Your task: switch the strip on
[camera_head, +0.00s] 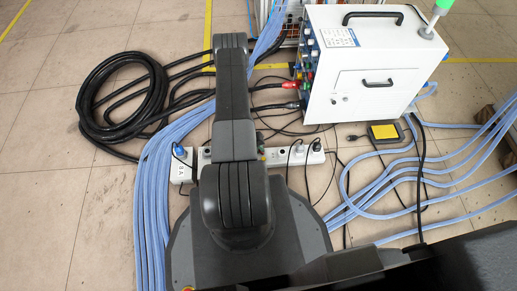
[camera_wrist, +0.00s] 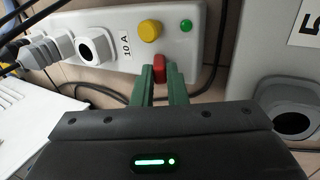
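The white power strip (camera_head: 312,157) lies on the floor in the head view, with its middle hidden behind my arm. In the wrist view its end (camera_wrist: 178,70) shows a yellow round button (camera_wrist: 150,30), a small green round part (camera_wrist: 186,25) and a red switch (camera_wrist: 158,66). My gripper (camera_wrist: 160,72) has its two green fingers close together with a narrow gap between them. The fingertips are at the red switch, which shows between and just beyond them. I cannot tell whether they touch it or which way it is tipped. My gripper is hidden in the head view.
Plugs (camera_wrist: 45,48) and a round socket (camera_wrist: 96,46) sit along the strip. Blue hoses (camera_head: 155,205), a black cable coil (camera_head: 95,105), a white cabinet (camera_head: 365,65) and a yellow-topped pedal (camera_head: 384,132) surround it. Bare floor lies at the far left.

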